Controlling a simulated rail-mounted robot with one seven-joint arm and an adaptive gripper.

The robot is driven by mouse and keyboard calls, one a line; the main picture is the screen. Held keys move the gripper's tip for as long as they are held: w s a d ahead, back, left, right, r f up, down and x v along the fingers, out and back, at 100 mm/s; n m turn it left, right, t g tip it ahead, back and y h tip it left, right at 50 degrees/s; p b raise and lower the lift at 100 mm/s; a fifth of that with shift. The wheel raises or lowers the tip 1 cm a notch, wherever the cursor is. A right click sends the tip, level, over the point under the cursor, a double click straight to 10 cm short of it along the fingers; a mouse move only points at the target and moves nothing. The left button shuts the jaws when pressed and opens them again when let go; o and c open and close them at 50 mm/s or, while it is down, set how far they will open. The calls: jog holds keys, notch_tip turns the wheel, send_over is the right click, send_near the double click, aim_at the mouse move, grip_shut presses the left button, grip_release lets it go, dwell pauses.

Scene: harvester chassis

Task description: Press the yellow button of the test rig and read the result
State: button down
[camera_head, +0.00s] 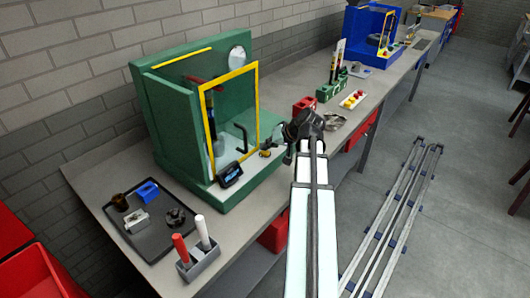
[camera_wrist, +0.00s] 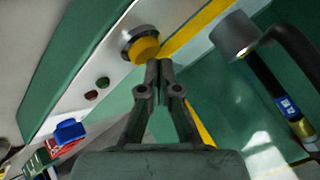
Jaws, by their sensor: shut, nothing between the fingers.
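The green test rig (camera_head: 165,125) stands on the bench at the left in the head view, with a yellow-framed window. A small dark display (camera_head: 230,174) sits at its front; its text is too small to read. The yellow button (camera_wrist: 145,50) projects from a dark round collar on the pale panel in the wrist view. My gripper (camera_wrist: 160,66) is shut and empty, its fingertips just below and right of the button in the picture. Whether they touch it I cannot tell.
A black curved handle (camera_head: 241,138) stands out from the rig near the button; it also looms at the upper right in the wrist view. A dark tray (camera_head: 150,238) with small parts and a grey holder (camera_head: 199,262) with red and white sticks stand in front of the rig.

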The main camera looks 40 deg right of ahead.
aim_at(267, 152)
jog(key=shift+f+b, duration=0.3)
jog(key=shift+f, duration=0.2)
dwell(0.4)
jog(key=shift+r, duration=0.15)
jog(key=shift+r+p, duration=0.5)
jog(key=shift+r, duration=0.25)
jog(key=shift+r, duration=0.1)
jog(key=shift+r+p, duration=1.5)
jog(key=shift+r, duration=0.95)
jog(key=shift+s+f, duration=0.1)
